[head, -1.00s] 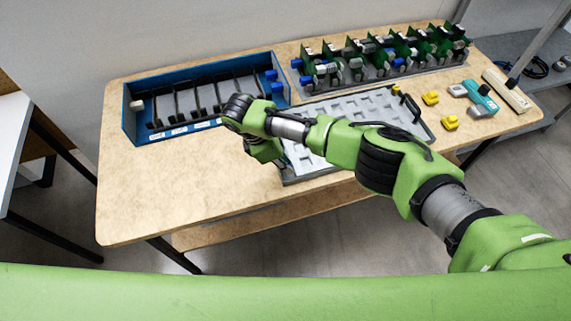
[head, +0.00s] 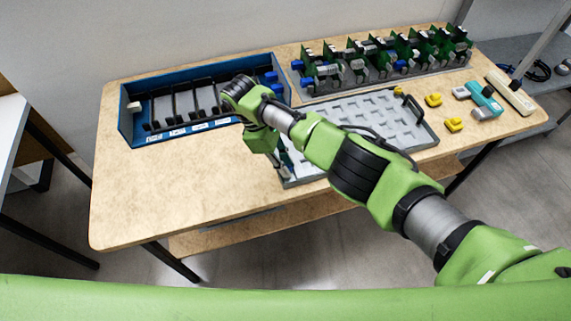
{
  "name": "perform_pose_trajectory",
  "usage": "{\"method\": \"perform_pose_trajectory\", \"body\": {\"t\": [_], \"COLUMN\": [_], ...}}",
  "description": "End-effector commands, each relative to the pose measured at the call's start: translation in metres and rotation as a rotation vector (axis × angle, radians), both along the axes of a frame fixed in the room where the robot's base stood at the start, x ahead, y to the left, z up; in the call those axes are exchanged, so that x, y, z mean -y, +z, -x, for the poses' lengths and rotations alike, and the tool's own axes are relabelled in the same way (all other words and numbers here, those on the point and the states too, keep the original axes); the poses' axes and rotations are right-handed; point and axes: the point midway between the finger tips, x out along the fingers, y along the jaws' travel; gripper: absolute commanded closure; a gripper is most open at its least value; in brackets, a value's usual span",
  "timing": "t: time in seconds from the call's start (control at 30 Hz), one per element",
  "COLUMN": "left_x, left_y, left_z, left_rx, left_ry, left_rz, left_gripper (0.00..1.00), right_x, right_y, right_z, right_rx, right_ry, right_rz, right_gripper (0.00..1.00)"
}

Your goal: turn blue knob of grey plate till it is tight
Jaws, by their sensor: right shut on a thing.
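The grey plate (head: 392,122), with rows of shallow pockets and a dark handle, lies on the wooden table right of centre. My right arm reaches across it from the right. My right gripper (head: 284,165) points down at the plate's near left corner and is shut, apparently on the blue knob there. The knob itself is hidden behind the hand and fingers, so I cannot tell how tight it is. My left gripper is not in view.
A blue box (head: 128,126) with dark dividers stands at the back left. A rack of green boards (head: 385,55) stands behind the plate. Yellow pieces (head: 453,125) and a teal tool (head: 487,100) lie at right. The table's front left is clear.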

Motion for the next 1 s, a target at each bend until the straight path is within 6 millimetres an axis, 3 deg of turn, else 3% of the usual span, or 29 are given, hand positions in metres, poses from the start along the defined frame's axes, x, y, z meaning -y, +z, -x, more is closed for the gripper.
{"method": "perform_pose_trajectory", "body": {"t": [0.27,0.3,0.67,1.0], "left_x": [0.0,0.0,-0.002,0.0], "left_y": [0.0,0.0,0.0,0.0], "left_z": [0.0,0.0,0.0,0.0], "left_rx": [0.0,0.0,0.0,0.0], "left_ry": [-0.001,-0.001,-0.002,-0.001], "left_rz": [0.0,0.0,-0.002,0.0], "left_gripper": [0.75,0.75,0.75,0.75], "right_x": [-0.001,-0.001,-0.002,-0.022], "right_y": [0.001,0.001,0.003,0.051], "right_z": [-0.001,-0.001,-0.001,-0.005], "right_rx": [0.003,0.003,0.001,0.004], "right_ry": [0.002,0.002,0.003,0.005], "right_rz": [-0.001,-0.001,-0.002,-0.002], "right_gripper": [1.0,0.75,0.75,0.75]}}
